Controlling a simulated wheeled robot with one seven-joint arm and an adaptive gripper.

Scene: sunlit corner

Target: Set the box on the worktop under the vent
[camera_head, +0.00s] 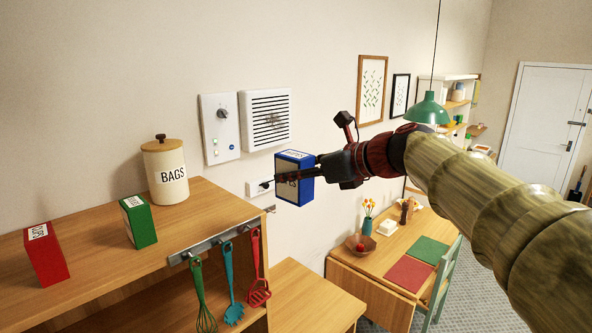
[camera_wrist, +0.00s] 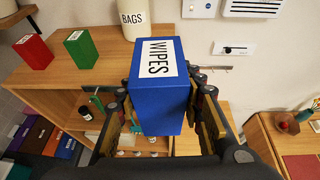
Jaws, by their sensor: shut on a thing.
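A blue box (camera_head: 294,178) with a white label is held up in the air by my gripper (camera_head: 305,176). In the wrist view the blue box (camera_wrist: 160,85) reads "WIPES" and sits between the two fingers, which are shut on its sides. The white slatted vent (camera_head: 268,119) is on the wall, behind the box and above it to the left. A lower wooden worktop (camera_head: 312,297) is below the box and the vent, and its visible part is bare.
A higher wooden top (camera_head: 95,262) at left bears a red box (camera_head: 46,254), a green box (camera_head: 138,221) and a "BAGS" canister (camera_head: 166,172). Utensils hang from a rail (camera_head: 215,240) on its side. A table (camera_head: 380,275) with flowers and mats stands at right.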

